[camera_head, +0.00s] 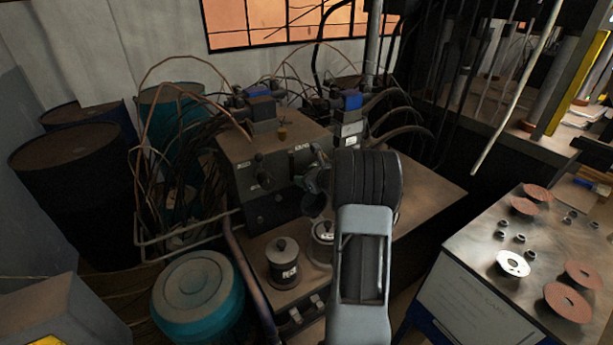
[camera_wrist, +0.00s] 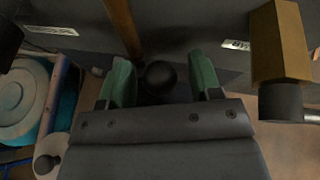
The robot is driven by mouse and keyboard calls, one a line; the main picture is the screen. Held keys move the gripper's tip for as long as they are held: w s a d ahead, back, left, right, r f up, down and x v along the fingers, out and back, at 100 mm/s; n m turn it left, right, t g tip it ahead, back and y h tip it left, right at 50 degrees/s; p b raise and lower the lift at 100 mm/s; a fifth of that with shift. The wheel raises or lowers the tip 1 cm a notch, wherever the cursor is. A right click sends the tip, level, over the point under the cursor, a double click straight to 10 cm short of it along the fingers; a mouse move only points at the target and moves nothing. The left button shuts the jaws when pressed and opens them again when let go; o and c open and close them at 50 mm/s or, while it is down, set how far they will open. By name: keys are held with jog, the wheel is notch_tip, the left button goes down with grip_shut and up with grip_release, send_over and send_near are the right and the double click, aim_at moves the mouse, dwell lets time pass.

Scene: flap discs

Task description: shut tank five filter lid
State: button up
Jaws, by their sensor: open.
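My gripper (camera_head: 317,188) is at the front of the grey tank unit (camera_head: 222,170), and my arm hides part of that unit. In the wrist view its two green fingers (camera_wrist: 162,88) are open. A dark round knob (camera_wrist: 160,75) shows between them; I cannot tell whether they touch it. Two lidded canisters with pale labels, one on the left (camera_head: 283,268) and one partly behind my arm (camera_head: 321,250), stand on the lower deck. The labels are too small to read, so I cannot tell which part is the tank five filter lid.
A teal drum (camera_head: 198,290) stands left of the deck. Hoses loop around the unit. A brown pipe (camera_wrist: 124,28) and a yellow-brown block (camera_wrist: 279,42) lie near the fingers. A table (camera_head: 470,245) with several flap discs (camera_head: 567,300) is on the right.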

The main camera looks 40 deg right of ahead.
grip_shut()
dwell(0.5)
jog(key=shift+s+f+b, duration=0.1)
jog(key=shift+b, duration=0.3)
